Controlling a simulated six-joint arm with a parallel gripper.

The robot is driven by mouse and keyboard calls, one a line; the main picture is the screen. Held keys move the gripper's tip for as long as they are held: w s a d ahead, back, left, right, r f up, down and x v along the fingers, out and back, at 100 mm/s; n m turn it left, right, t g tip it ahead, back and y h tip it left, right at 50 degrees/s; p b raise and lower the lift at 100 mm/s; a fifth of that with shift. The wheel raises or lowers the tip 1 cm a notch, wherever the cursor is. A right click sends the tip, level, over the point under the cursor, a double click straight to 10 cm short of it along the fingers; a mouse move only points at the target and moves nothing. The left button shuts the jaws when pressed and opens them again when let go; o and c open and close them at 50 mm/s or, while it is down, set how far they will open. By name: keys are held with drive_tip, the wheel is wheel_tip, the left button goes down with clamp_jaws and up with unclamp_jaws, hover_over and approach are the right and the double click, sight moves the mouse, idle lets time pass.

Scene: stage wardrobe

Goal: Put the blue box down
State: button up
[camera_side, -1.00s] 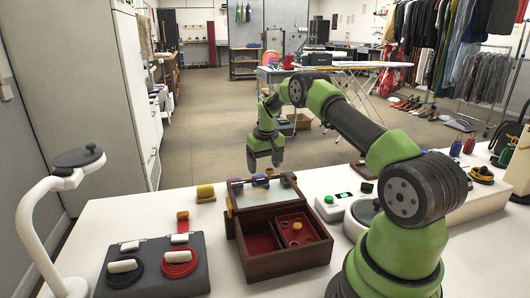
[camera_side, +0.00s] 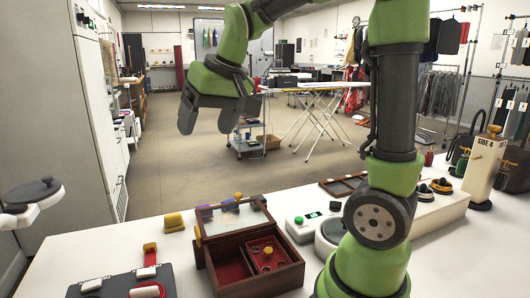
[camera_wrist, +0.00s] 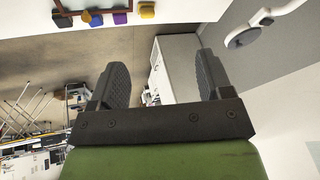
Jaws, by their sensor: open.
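My gripper (camera_side: 210,115) is open and empty, raised high above the far side of the table. In the wrist view its two fingers (camera_wrist: 162,65) stand wide apart with nothing between them. A small blue box (camera_wrist: 96,19) rests on the white table near the top edge of the wrist view, beside a wooden frame and between a yellow block and a purple block. In the side view the blue box (camera_side: 230,205) is partly hidden, showing behind the clear raised lid of the wooden case. My gripper is well clear of it.
The open wooden case (camera_side: 272,285) has a red lining and a raised lid. A yellow block (camera_side: 174,222) stands to its left. A dark board with coiled cords (camera_side: 115,286) lies front left. A white device with a green button (camera_side: 300,226) stands right of the case.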

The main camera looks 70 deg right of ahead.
drive_tip(key=s+a+r+t, duration=0.1)
drive_tip(key=s+a, duration=0.4)
drive_tip(key=s, duration=0.2)
drive_tip(key=shift+n+y, duration=0.3)
drive_tip(key=shift+y, duration=0.1)
drive_tip(key=shift+o, duration=0.4)
drive_tip(key=s+a+f+t+y, duration=0.1)
drive_tip(key=s+a+f, duration=0.1)
drive_tip(key=s, duration=0.5)
drive_tip(key=shift+a+n, duration=0.3)
drive_tip(key=shift+a, duration=0.3)
drive_tip(key=shift+w, duration=0.1)
